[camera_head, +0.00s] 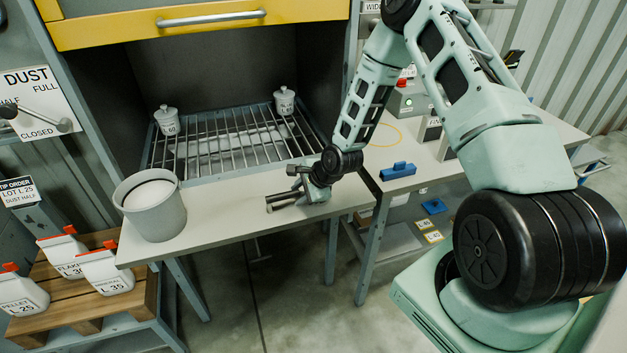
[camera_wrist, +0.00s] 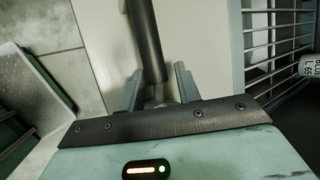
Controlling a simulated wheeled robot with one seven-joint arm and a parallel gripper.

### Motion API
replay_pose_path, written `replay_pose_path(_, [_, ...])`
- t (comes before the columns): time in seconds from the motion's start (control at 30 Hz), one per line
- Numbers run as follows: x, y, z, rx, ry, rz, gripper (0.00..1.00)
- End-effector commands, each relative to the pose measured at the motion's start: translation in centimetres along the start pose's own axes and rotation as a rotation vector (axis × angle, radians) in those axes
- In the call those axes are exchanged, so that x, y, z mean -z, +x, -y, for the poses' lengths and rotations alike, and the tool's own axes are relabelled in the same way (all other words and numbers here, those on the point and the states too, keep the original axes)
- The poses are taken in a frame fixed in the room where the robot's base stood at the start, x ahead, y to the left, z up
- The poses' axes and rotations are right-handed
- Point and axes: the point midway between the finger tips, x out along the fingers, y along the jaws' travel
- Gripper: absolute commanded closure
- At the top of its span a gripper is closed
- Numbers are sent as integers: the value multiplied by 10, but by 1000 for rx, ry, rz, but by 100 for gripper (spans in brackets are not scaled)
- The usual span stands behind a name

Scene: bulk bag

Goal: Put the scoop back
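A dark round rod (camera_wrist: 146,40), which looks like the scoop's handle, runs between the fingers of my gripper (camera_wrist: 158,82) in the wrist view. My gripper is open, with a gap between the right finger and the rod. In the head view my gripper (camera_head: 284,202) is low over the front shelf (camera_head: 235,195), right of the grey bucket (camera_head: 158,212). The bucket holds pale material. I cannot make out a scoop bowl in either view.
A blue block (camera_head: 398,171) sits on the right bench (camera_head: 480,185). Labelled containers (camera_head: 62,252) stand on a wooden pallet (camera_head: 85,305) at left.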

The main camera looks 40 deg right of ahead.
Motion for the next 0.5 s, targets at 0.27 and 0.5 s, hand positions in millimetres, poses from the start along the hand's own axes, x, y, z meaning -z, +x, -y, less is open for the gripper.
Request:
replay_pose_path(0.27, [4,-52,-4,-3,4,-5,56])
replay_pose_path(0.5, [3,-110,0,7,1,-5,56])
